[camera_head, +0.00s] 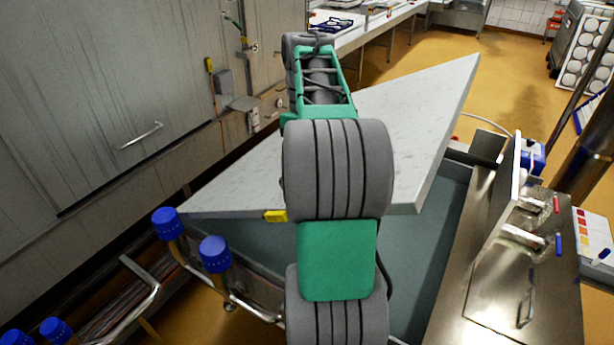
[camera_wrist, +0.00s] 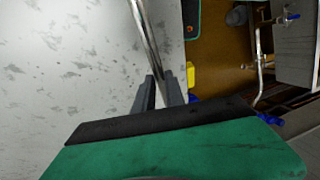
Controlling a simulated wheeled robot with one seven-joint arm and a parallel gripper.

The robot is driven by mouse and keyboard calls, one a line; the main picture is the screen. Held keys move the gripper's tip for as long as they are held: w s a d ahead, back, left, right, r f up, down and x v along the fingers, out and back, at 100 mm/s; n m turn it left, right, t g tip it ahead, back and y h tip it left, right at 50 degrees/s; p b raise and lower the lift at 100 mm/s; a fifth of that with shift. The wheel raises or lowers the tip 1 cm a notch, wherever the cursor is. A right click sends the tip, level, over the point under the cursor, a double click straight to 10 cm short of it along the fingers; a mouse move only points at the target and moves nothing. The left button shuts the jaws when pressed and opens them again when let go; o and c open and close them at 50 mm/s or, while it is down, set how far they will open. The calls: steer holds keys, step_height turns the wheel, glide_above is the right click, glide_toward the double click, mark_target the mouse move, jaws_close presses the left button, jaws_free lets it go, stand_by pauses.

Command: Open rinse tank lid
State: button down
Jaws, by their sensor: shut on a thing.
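The rinse tank lid (camera_head: 420,120) is a large pale, marbled panel. It stands tilted up over the tank (camera_head: 440,240), whose grey-blue inside shows below it. In the wrist view the lid's speckled face (camera_wrist: 70,60) fills the left side. A metal bar handle (camera_wrist: 148,40) runs along that face. My gripper (camera_wrist: 159,90) is shut on the handle, with a dark finger on each side of it. In the head view my arm covers the middle of the lid, and my gripper is hidden.
A steel counter (camera_head: 490,285) with taps (camera_head: 525,236) lies right of the tank. Blue-capped posts (camera_head: 215,255) stand at the front left. A grey cabinet wall (camera_head: 90,90) with a handle closes off the left. Open yellow floor (camera_head: 450,60) lies behind.

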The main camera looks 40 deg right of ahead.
steer(key=shift+w+a+r, duration=0.1)
steer(key=shift+w+r, duration=0.3)
steer(key=shift+r, duration=0.1)
steer(key=c, duration=1.4)
jaws_free()
steer(key=shift+s, duration=0.1)
steer(key=v, duration=0.7)
steer(key=shift+r, duration=0.35)
steer(key=shift+c, duration=0.4)
